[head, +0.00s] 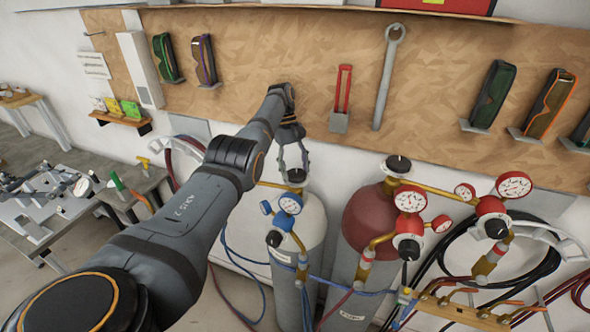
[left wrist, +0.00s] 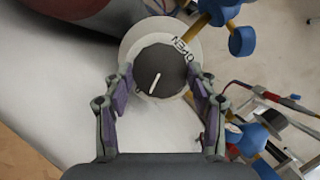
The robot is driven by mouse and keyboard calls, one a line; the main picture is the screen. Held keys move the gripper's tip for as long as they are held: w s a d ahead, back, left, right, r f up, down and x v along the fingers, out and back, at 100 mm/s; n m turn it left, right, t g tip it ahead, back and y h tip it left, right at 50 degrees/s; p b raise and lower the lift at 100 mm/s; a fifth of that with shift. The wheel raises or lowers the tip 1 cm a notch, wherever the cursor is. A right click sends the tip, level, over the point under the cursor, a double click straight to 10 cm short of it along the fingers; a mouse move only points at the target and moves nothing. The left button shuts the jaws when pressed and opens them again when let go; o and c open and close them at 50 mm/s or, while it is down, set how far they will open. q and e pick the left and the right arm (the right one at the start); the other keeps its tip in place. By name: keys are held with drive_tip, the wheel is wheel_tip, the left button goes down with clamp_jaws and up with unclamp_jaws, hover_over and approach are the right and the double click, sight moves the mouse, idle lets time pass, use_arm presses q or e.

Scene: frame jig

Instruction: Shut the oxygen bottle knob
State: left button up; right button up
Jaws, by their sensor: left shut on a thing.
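The oxygen bottle (head: 308,235) is the white-topped cylinder with blue gauges (head: 289,203), left of a dark red one. Its knob (head: 296,176) is on top, a dark round knob. In the left wrist view the knob (left wrist: 160,72) shows a white pointer line and a light ring lettered "OPEN". The line runs toward the lower left of the knob, away from the lettering. My left gripper (head: 292,160) reaches down over the knob, its fingers (left wrist: 160,90) on both sides of it, shut on it. My right gripper is not in view.
The dark red bottle (head: 372,215) with red gauges (head: 410,199) stands close to the right. A wooden board (head: 300,70) with hung tools is behind. A workbench (head: 50,215) is at the left. Blue hoses (head: 240,262) hang by the oxygen bottle.

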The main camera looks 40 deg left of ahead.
use_arm(q)
drive_tip(key=shift+r, duration=0.1)
drive_tip(key=o, duration=1.1)
drive_tip(key=shift+o, duration=0.2)
